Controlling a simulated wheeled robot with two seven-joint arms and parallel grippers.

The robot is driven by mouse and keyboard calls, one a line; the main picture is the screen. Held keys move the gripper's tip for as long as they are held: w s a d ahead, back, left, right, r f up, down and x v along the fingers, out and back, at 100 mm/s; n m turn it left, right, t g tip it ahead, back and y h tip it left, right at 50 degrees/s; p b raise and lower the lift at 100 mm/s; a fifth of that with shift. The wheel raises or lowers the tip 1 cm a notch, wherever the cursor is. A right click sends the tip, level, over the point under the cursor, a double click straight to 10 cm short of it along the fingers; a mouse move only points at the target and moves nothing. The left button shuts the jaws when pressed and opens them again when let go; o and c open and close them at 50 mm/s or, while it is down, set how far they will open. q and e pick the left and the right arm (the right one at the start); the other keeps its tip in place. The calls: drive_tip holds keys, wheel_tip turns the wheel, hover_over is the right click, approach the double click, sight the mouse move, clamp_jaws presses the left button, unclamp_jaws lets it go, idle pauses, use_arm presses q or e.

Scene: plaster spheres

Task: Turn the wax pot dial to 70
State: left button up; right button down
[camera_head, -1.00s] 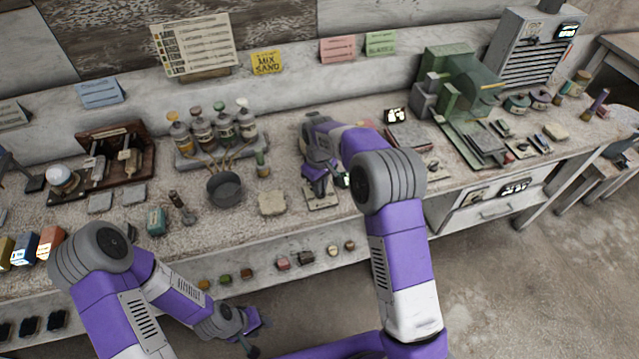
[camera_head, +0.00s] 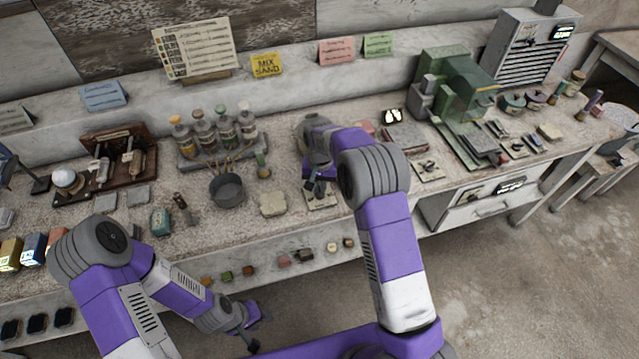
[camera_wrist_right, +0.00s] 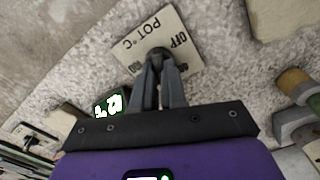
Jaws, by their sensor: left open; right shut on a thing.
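The dial plate (camera_wrist_right: 148,30) in the right wrist view is pale and marked "POT °C" and "OFF", with smaller marks partly hidden by my fingers. My right gripper (camera_wrist_right: 158,64) points down at it and is shut on the dark dial knob (camera_wrist_right: 158,52). I cannot read the knob's pointer. A small lit display (camera_wrist_right: 110,103) lies beside the plate; its digits are too tilted and small to read surely. In the head view the plate (camera_head: 322,201) shows under my right gripper (camera_head: 316,190). My left gripper (camera_head: 258,332) is open and empty, low in front of the bench.
A grey pot (camera_head: 227,190) with sticks and a pale block (camera_head: 272,204) stand left of the dial. Several bottles (camera_head: 215,130) stand behind. A green machine (camera_head: 462,95) is to the right. Small blocks line the bench's lower ledge (camera_head: 255,268).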

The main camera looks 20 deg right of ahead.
drive_tip(key=shift+m, duration=1)
drive_tip(key=c, duration=1.2)
unclamp_jaws()
drive_tip(key=shift+r, duration=0.1)
wheel_tip(320, 180, up, 8)
drive_tip(key=shift+f+p, duration=0.25)
drive_tip(key=shift+p, duration=0.5)
drive_tip(key=shift+f, duration=0.1)
